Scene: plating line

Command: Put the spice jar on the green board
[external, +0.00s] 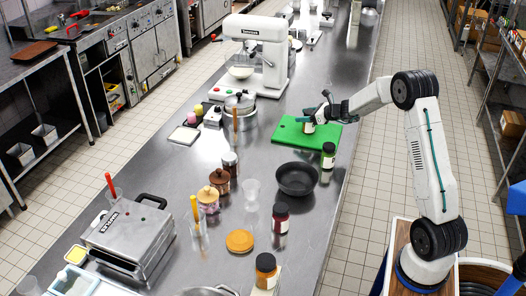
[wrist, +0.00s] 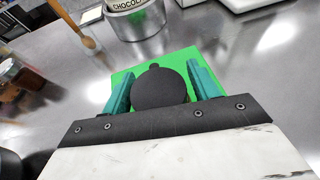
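The green board (external: 296,136) lies flat on the steel counter, and its edge also shows in the wrist view (wrist: 124,76). A second jar (external: 328,156), with a dark lid and green label, stands at the board's front right corner.
A black bowl (external: 297,179) stands in front of the board. A steel pot (external: 240,118) and a stand mixer (external: 262,60) are to the left and behind. Several jars and cups, including a dark red jar (external: 280,218), stand nearer. The board's right part is clear.

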